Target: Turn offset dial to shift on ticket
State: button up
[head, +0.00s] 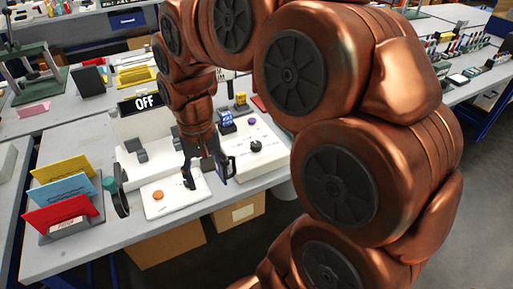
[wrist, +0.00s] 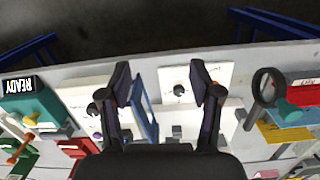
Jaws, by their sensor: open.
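My gripper (head: 208,172) points down over the white panels at the bench's front edge, fingers apart and empty. In the wrist view the open fingers (wrist: 162,85) straddle a small dark dial (wrist: 178,89) on a white panel (wrist: 170,75); I cannot read its marks. In the head view a white panel (head: 165,208) with an orange knob (head: 158,195) lies just left of the gripper. A white panel with a black knob (head: 255,146) lies to its right.
A black-ringed magnifier (head: 121,200) stands between rack and orange-knob panel; it also shows in the wrist view (wrist: 262,93). A thin blue upright plate (wrist: 146,108) is close inside the left finger. Bare bench (head: 60,258) shows at front left.

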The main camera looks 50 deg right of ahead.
jog(key=w+d+f+m+b, duration=0.3)
jog(key=w+d+m, duration=0.2)
jog(key=w+d, duration=0.5)
jog(key=m+t+b, duration=0.1)
jog(key=m+b, duration=0.1)
jog(key=m, duration=0.3)
send_over(256, 143)
notch_tip(256, 143, down, 3)
jog(key=shift+a+f, duration=0.1)
jog(key=shift+f, duration=0.15)
notch_tip(256, 143, down, 6)
jog(key=shift+s+f+p, duration=0.1)
jog(key=shift+f+p, duration=0.15)
jog(key=shift+p, duration=0.3)
jog(key=shift+f, duration=0.5)
jog(key=shift+c, duration=0.2)
jog(key=c, duration=1.1)
